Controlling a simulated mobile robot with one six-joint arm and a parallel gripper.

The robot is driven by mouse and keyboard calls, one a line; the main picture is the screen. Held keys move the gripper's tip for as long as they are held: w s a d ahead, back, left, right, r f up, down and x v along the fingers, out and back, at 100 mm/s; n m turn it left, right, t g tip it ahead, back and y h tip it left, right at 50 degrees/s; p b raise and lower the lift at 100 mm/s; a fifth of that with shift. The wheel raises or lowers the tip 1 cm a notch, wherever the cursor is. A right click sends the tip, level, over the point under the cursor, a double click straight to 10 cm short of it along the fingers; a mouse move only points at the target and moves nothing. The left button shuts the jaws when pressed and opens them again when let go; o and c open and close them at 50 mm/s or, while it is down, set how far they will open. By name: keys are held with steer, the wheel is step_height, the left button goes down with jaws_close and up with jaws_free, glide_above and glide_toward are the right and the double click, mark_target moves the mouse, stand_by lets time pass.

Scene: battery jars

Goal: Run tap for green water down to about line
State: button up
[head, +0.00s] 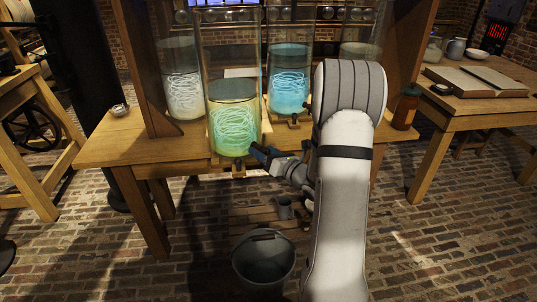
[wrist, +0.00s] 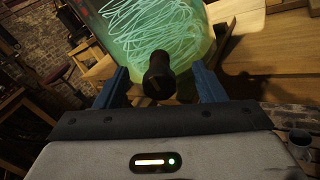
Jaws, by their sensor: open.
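The tall glass jar with green water (head: 233,125) stands at the front edge of the wooden table. Its water fills roughly the lower half, with pale coiled strands inside; I cannot make out a line. A tap (head: 238,168) sits low on its front. In the wrist view, the dark tap knob (wrist: 158,75) lies between my two blue fingers, with a gap on each side. My gripper (head: 262,152) is open, just right of the jar's base; it also shows in the wrist view (wrist: 160,78). A metal bucket (head: 263,264) is below, in front of the table.
A jar with blue water (head: 289,85) and one with pale water (head: 183,85) stand behind, and another jar (head: 358,45) is at the back right. A brown bottle (head: 405,108) is near the table's right end.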

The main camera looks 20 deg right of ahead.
steer(key=v, duration=0.5)
stand_by(0.4)
stand_by(0.3)
